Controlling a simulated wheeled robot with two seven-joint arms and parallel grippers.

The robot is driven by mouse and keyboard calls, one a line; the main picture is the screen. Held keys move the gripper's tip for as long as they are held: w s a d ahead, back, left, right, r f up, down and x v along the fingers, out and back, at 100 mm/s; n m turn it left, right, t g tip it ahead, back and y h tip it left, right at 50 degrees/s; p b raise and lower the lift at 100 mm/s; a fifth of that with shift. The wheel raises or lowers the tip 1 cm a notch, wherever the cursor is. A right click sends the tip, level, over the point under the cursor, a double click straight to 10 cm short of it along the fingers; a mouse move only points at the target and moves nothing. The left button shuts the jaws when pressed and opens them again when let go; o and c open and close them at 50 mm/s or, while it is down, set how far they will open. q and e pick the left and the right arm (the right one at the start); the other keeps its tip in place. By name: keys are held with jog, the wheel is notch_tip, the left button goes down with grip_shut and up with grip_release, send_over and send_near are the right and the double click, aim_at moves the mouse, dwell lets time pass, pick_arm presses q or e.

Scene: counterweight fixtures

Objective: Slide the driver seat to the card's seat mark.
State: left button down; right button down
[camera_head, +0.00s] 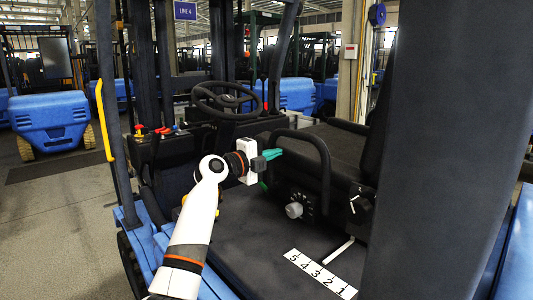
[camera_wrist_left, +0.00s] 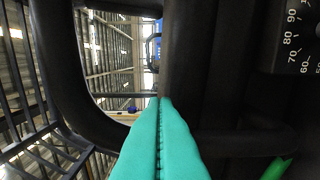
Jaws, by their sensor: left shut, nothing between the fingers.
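The driver seat (camera_head: 340,145) is black, with its backrest at the right partly hidden by a dark post. A black loop handle (camera_head: 322,165) rises at its near side. A numbered strip (camera_head: 320,274), reading 5 to 1, lies on the floor plate below. A white rod (camera_head: 339,250) under the seat ends beside the strip, close to the 3; the exact reading is unclear. My left gripper (camera_head: 272,154) is shut and empty, its teal fingers just left of the loop handle. In the left wrist view the shut fingers (camera_wrist_left: 160,145) lie before black bars. No card is recognisable.
A grey knob (camera_head: 294,210) with a dial sits on the seat's side; a number scale (camera_wrist_left: 294,40) shows in the wrist view. The steering wheel (camera_head: 226,100) and coloured levers (camera_head: 160,130) are beyond my arm. A dark post (camera_head: 445,150) blocks the right.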

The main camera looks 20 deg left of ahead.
pick_arm(q)
jog(key=s+d+b+v, duration=0.1)
jog(key=b+v, duration=0.3)
jog(key=v, duration=0.7)
jog(key=shift+d, duration=0.35)
dwell(0.4)
jog(key=shift+f, duration=0.1)
